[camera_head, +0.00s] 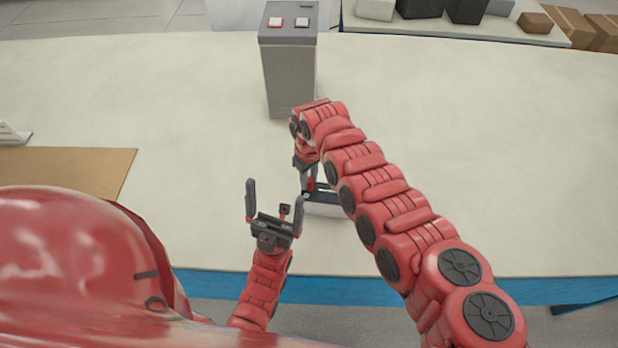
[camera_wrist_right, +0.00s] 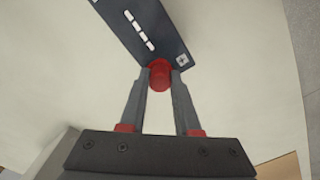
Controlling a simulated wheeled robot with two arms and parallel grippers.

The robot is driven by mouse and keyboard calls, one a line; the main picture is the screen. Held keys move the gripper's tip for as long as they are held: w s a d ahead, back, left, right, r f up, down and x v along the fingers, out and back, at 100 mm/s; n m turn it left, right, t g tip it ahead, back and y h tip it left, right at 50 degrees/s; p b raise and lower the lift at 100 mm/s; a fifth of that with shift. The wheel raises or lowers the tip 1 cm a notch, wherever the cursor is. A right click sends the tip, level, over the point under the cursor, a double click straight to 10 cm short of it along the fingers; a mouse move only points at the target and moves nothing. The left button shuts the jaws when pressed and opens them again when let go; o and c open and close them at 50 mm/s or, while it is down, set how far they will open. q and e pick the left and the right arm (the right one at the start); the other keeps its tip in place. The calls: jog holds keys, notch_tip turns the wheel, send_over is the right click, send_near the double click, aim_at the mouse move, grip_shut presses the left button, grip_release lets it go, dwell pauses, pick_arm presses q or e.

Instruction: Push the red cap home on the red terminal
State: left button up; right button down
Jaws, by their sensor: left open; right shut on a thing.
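The battery (camera_head: 328,209) stands on the table, with a pale side and a dark top; my right arm partly covers it. In the right wrist view its dark top (camera_wrist_right: 152,28) shows white bars and a plus mark near one corner. My right gripper (camera_head: 309,184) is shut on the red cap (camera_wrist_right: 159,75), which sits between the fingertips at the battery's edge, near the plus mark. The red terminal is hidden, and I cannot tell how far the cap is down on it. My left gripper (camera_head: 273,205) is open and empty, just left of the battery.
A brown board (camera_head: 75,170) lies at the left. The table (camera_head: 490,150) is clear on the right. Several boxes stand on a shelf at the back right.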

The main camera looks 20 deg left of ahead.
jog(key=shift+c, duration=0.3)
grip_release()
dwell(0.3)
jog(key=shift+r+p, duration=2.5)
jog(key=shift+r, duration=1)
